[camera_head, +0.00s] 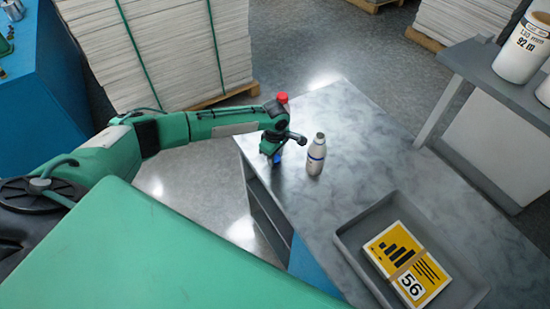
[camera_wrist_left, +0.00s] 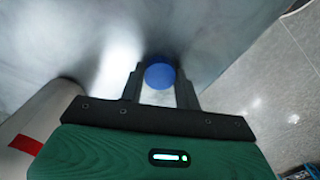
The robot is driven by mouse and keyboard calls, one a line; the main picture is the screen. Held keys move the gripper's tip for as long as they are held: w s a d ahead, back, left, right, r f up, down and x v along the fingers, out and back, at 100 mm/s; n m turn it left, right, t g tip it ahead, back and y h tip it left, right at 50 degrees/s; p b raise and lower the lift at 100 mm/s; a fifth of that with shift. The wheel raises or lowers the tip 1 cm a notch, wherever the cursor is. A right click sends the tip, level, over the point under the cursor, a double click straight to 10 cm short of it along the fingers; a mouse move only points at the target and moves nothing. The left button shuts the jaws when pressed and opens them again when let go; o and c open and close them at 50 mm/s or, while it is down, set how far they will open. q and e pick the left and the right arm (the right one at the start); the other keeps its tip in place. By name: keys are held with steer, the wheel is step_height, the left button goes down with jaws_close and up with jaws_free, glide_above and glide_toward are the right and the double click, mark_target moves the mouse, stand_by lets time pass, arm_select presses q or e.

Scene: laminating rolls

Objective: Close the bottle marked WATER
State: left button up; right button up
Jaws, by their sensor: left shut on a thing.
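A whitish bottle (camera_head: 316,157) with a dark band stands upright and open-topped on the grey table; its lettering is too small to read. My left gripper (camera_head: 275,157) is just left of this bottle, apart from it and low over the table's left edge. It points down and is shut on a small blue cap, which shows between the fingers in the left wrist view (camera_wrist_left: 160,76). A red cap-like thing (camera_head: 282,98) shows beyond my left wrist; what is under it is hidden. A pale round body with a red stripe (camera_wrist_left: 32,130) is at lower left in the wrist view.
A grey tray (camera_head: 347,243) holding a yellow pack marked 56 (camera_head: 408,262) sits at the table's near right. A raised shelf (camera_head: 490,75) with white rolls (camera_head: 522,48) stands at the right. The table (camera_head: 385,150) is clear right of the bottle.

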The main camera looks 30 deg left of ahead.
arm_select(q)
steer(key=shift+r, duration=0.15)
step_height(320, 180, up, 20)
steer(key=b, duration=0.5)
steer(key=s+d+f+m+b, duration=0.1)
steer(key=s+d+f+m, duration=0.1)
steer(key=s+d+m, duration=0.2)
steer(key=s+d+f+m+b, duration=0.1)
steer(key=s+d+f+m, duration=0.2)
steer(key=s+m, duration=0.7)
steer(key=shift+s+d+f+m, duration=0.35)
steer(key=shift+s+d+m, duration=0.1)
steer(key=shift+m, duration=0.75)
